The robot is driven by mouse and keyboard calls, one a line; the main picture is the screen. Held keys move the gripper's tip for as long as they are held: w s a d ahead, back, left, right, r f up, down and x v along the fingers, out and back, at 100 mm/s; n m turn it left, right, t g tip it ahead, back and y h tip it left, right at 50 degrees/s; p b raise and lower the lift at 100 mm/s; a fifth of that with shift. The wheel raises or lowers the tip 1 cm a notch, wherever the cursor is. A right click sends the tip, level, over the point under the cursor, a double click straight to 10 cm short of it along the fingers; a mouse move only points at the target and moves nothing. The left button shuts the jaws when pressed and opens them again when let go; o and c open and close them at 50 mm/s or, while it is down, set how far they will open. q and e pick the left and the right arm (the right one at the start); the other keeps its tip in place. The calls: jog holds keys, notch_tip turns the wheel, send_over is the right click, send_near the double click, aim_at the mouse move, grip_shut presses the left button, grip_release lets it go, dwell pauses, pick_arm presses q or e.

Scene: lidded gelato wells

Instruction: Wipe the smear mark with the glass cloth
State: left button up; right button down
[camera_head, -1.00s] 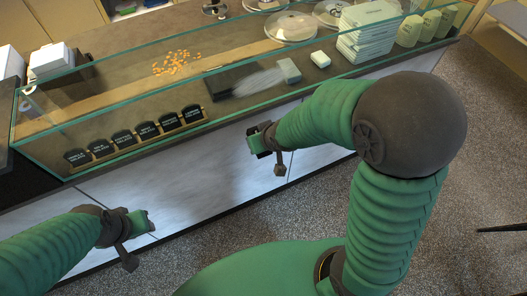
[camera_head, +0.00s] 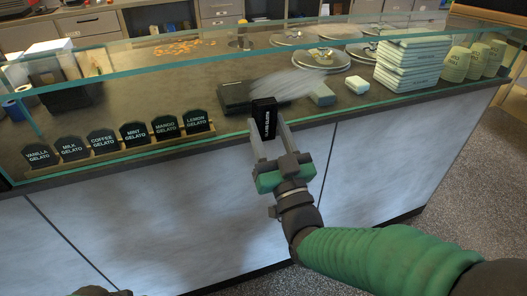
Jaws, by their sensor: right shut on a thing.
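The smear mark (camera_head: 283,83) is a whitish, streaky patch on the front glass of the display case. My right gripper (camera_head: 265,126) stands in front of the glass, pointing at it, just below the smear's left part.
Several black gelato labels (camera_head: 120,140) stand in a row inside the glass at left.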

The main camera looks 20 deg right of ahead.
aim_at(263, 94)
jog(key=shift+w+a+r, duration=0.15)
jog(key=shift+a, duration=0.15)
jog(key=w, duration=0.5)
jog(key=shift+w+p, duration=0.35)
jog(key=shift+a, duration=0.1)
jog(key=shift+w, duration=0.85)
jog(key=shift+d+b, duration=0.75)
jog(key=shift+d, duration=1.1)
